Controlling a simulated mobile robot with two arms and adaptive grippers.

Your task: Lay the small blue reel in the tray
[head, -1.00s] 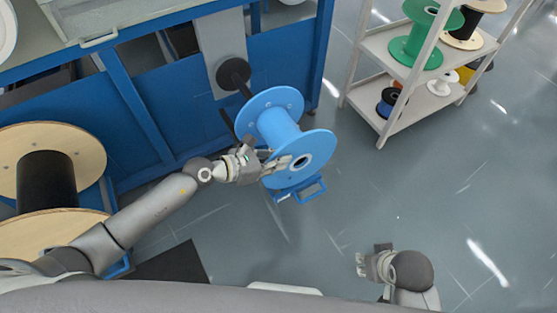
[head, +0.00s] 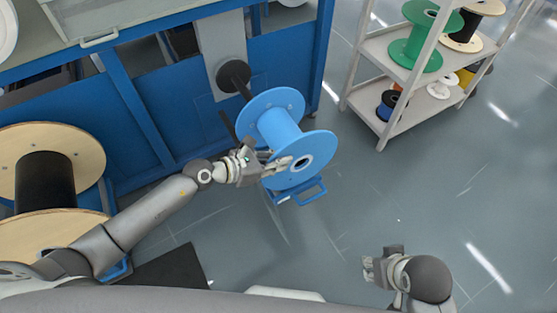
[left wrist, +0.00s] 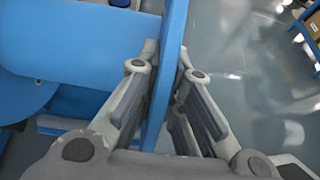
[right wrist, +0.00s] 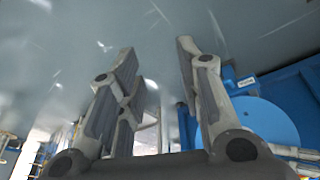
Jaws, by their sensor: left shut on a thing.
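A light blue reel (head: 275,126) with two round flanges sits in line with a black spindle (head: 233,74) on the blue machine; whether it is still on the shaft is hidden. My left gripper (head: 283,164) is shut on the rim of its near flange. In the left wrist view the flange (left wrist: 168,70) stands between the fingers. A smaller reel with blue and dark parts (head: 387,106) is on the lower shelf. A shallow grey tray (head: 75,28) with a white handle lies on the bench. My right gripper (head: 370,270) is open and empty above the floor.
A grey shelf rack (head: 368,98) at the right holds a green reel (head: 420,42) and other reels. A large wooden reel (head: 85,150) stands at the left. A blue handled frame (head: 312,190) is under the blue reel. The floor at centre right is clear.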

